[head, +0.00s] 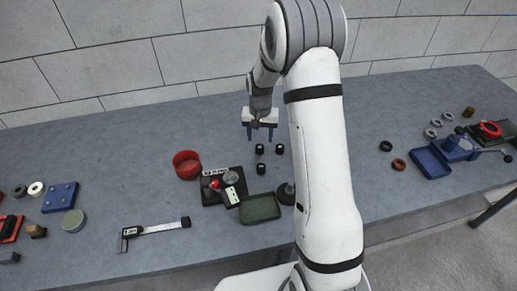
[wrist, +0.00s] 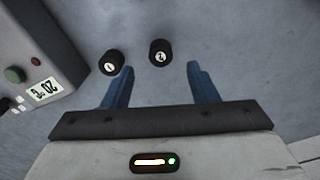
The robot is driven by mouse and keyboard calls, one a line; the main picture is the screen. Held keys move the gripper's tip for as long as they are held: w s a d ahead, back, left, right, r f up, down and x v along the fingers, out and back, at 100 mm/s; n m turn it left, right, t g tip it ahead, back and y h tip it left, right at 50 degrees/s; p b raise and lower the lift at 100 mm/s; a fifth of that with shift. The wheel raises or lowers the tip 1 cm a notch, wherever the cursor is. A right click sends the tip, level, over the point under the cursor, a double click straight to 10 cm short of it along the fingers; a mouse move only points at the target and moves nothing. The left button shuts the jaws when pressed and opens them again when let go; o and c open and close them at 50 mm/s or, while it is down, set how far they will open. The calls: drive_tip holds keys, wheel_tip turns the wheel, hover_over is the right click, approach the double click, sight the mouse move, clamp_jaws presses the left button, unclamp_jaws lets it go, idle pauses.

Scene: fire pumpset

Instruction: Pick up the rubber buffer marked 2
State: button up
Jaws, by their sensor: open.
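The rubber buffer marked 2 (wrist: 159,52) is a short black cylinder with a white numbered disc on top. In the wrist view it stands just beyond and between my open fingers, touching neither. A second black buffer (wrist: 110,63), its mark seeming to be a 1, stands left of it, close to my left fingertip. My gripper (wrist: 158,72) is open and empty, with blue fingers. In the head view my gripper (head: 260,132) hangs above the bench behind several black buffers (head: 260,149); their marks are too small to read there.
A tester with a display and green button (wrist: 40,65) stands left of the buffers.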

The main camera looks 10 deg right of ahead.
sight(260, 147)
drive_tip(key=shift+f+p, duration=0.5)
drive_tip(key=shift+f, duration=1.85)
drive_tip(key=shift+c, duration=0.5)
drive_tip(key=c, duration=0.9)
drive_tip(key=shift+r, duration=0.1)
drive_tip(key=shift+c, duration=0.2)
